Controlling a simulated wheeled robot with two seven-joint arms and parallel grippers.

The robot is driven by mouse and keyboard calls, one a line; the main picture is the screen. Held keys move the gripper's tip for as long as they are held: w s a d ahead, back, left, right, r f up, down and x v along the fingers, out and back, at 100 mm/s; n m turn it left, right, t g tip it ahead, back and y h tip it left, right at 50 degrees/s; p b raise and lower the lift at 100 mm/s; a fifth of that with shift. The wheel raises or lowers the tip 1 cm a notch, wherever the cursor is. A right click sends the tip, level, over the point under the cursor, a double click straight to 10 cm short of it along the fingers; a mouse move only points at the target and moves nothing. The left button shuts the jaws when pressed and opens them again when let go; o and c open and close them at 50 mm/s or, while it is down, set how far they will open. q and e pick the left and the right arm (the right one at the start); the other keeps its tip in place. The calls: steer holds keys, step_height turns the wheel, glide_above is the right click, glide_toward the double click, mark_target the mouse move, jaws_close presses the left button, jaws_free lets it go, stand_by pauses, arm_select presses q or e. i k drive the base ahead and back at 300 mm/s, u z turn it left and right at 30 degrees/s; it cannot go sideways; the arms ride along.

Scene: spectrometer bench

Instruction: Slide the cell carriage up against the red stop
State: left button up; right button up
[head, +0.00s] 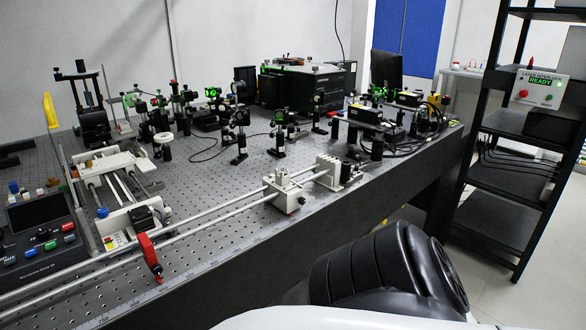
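The cell carriage (284,191) looks like a small pale block with a knob on top, seated on two parallel rails along the bench's front edge. The red stop (149,256) is an upright red piece on the same rails, to the left of and nearer than the carriage. A clear stretch of bare rail (215,222) lies between carriage and stop, so they are apart. Neither of my grippers shows in the head view. A black ribbed part of my own body fills the bottom right.
A pale end block (328,172) holds the rails' far end. A control box (40,238) with coloured buttons and a second slide stage (118,180) stand at left. Optics on posts fill the bench behind. A black shelf rack (510,190) stands at right.

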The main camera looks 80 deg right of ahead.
mark_target(288, 189)
steer(key=k, duration=0.5)
steer(key=z, duration=1)
